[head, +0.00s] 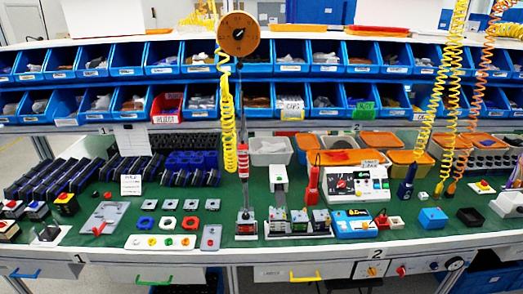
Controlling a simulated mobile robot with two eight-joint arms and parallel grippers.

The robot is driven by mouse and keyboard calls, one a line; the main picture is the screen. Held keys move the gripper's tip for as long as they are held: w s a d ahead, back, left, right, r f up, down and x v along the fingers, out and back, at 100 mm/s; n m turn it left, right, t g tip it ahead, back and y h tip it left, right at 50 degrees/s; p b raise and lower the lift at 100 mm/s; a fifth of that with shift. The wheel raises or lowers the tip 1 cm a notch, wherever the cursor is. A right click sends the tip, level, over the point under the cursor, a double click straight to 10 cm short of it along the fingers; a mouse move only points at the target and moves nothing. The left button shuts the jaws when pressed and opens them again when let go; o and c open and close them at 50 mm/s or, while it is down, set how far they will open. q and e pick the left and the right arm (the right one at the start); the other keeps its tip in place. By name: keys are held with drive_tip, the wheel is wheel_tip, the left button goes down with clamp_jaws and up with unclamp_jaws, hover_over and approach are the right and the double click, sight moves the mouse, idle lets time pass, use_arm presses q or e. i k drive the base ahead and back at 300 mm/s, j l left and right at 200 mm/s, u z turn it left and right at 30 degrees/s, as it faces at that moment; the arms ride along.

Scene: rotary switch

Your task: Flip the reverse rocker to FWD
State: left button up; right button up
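I cannot single out the reverse rocker or read a FWD label at this size. A control panel (410,266) is set in the bench's front edge at the lower right. It carries a small dark switch (370,269) on a white plate, a red knob (401,270) and a round dial (455,263). A white box with red, green and black controls (357,184) stands on the green bench top, and a blue-and-white device (355,223) sits in front of it. Switch positions are too small to tell. Neither of my grippers is visible.
The green bench top (265,185) holds several switch plates, blocks and boxes. Rows of blue bins (185,60) stand behind. Yellow coiled cords (228,110) hang over the bench at the middle and right. Drawers with a green handle (154,281) and yellow handle (305,277) are below.

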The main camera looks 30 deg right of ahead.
sight(376, 182)
drive_tip(key=z, duration=1.95)
